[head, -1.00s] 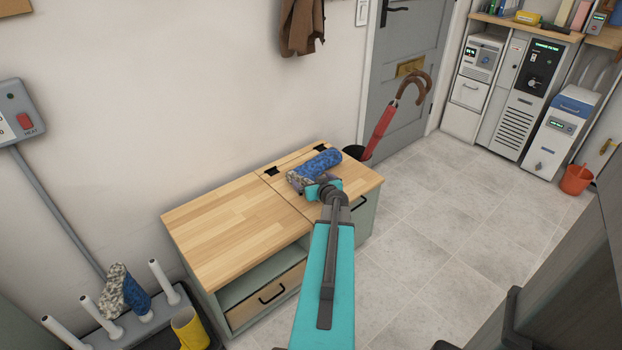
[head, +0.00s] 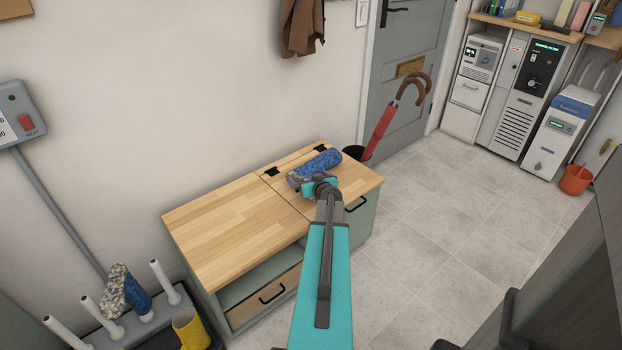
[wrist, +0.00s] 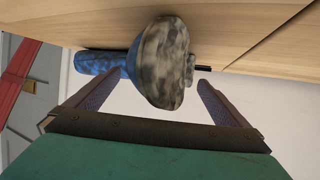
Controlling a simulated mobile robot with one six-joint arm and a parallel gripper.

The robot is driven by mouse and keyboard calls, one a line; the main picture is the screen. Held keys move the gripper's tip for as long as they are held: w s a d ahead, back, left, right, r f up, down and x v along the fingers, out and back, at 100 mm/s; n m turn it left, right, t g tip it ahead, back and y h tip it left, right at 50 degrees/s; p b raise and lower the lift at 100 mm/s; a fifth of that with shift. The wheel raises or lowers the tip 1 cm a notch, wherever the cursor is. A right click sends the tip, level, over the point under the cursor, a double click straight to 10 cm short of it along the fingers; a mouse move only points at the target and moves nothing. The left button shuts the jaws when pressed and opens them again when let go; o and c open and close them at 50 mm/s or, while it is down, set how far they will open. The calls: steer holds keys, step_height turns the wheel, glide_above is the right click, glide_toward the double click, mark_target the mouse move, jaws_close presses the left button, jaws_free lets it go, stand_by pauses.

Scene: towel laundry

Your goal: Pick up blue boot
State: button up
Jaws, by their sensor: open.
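A blue boot (head: 318,162) with a mottled grey sole lies on its side on the right part of the wooden bench top (head: 235,215). In the wrist view the boot's sole (wrist: 165,62) faces the camera, and its blue shaft (wrist: 98,62) reaches to the left. My gripper (head: 306,186) is at the sole end of the boot. Its jaws (wrist: 160,82) are apart, one on each side of the sole, with a gap visible at the right finger. Whether the left finger touches the boot is unclear. My arm partly hides the gripper in the head view.
A similar blue boot (head: 137,298) hangs on a white-pegged rack at lower left, beside a yellow boot (head: 190,330). A red umbrella (head: 380,132) stands in a dark holder right of the bench. The wall is close behind; the tiled floor (head: 450,225) is clear.

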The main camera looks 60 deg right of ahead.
steer(key=shift+w+d+f, duration=0.15)
steer(key=shift+w+d, duration=0.1)
stand_by(0.4)
steer(key=c, duration=1.2)
steer(key=shift+r, duration=0.75)
step_height(320, 180, up, 2)
steer(key=s+a+p, duration=0.2)
steer(key=a+p, duration=0.1)
steer(key=a, duration=0.1)
steer(key=s+a+r+p, duration=0.1)
steer(key=s+a+p, duration=0.1)
steer(key=a, duration=0.3)
steer(key=s+a+p, duration=0.2)
steer(key=a+p, duration=0.2)
steer(key=a, duration=0.1)
steer(key=shift+s+a+r+p, duration=0.15)
steer(key=shift+s+r+p, duration=0.15)
steer(key=shift+s+r, duration=0.05)
